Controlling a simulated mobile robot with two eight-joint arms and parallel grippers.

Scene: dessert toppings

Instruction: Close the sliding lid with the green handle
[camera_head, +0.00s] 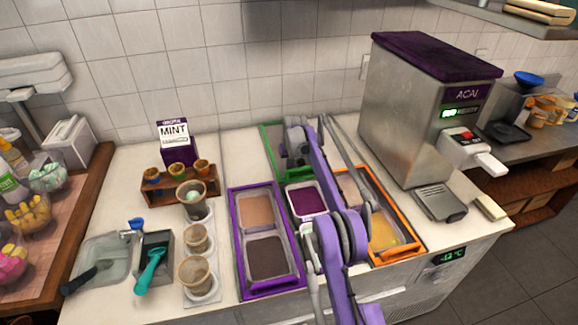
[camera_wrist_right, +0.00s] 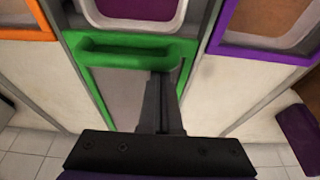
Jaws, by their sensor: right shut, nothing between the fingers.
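The sliding lid (camera_head: 272,138) with the green frame sits over the far part of the middle well, mostly hidden behind my right arm. A tub of dark purple topping (camera_head: 306,201) lies uncovered in front of it. In the right wrist view the green handle (camera_wrist_right: 125,48) is a raised bar across the lid's edge beside the purple tub (camera_wrist_right: 140,8). My right gripper (camera_wrist_right: 162,80) is shut and empty, its fingers over the lid close to one end of the handle. Whether they touch it, I cannot tell. My left gripper is not in view.
A purple-framed well (camera_head: 237,225) is left of the middle well, and an orange-framed well (camera_head: 412,238) is right. Cups and a mint box (camera_head: 175,139) stand left. The acai machine (camera_head: 410,110) stands at the right back. The tiled wall is close behind.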

